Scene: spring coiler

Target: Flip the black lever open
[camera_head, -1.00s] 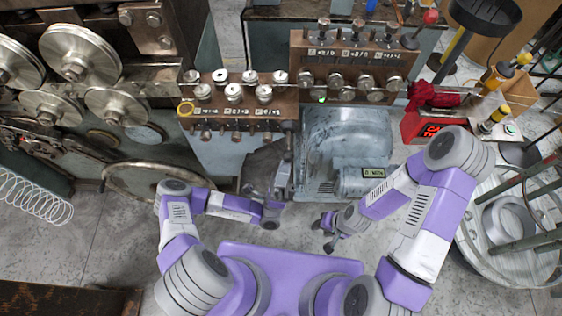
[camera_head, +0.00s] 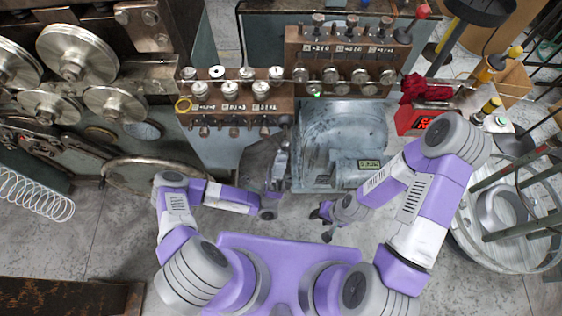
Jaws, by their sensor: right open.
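I cannot clearly make out a black lever in the head view. My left gripper (camera_head: 282,154) points up the picture, at the left edge of the grey machine housing (camera_head: 343,128) and just below the brown control panel (camera_head: 286,104). A dark grey curved part (camera_head: 257,161) lies directly left of it. Its fingers look narrow and blend with the grey behind them, so their gap is not clear. My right gripper (camera_head: 320,224) is lower, below the housing over the floor. Its dark fingers are spread apart and hold nothing.
A second brown panel (camera_head: 347,45) with knobs and valves stands behind. Metal pulleys (camera_head: 75,53) and a wire spring (camera_head: 36,194) are at the left. A round metal reel (camera_head: 510,215) stands right of my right arm.

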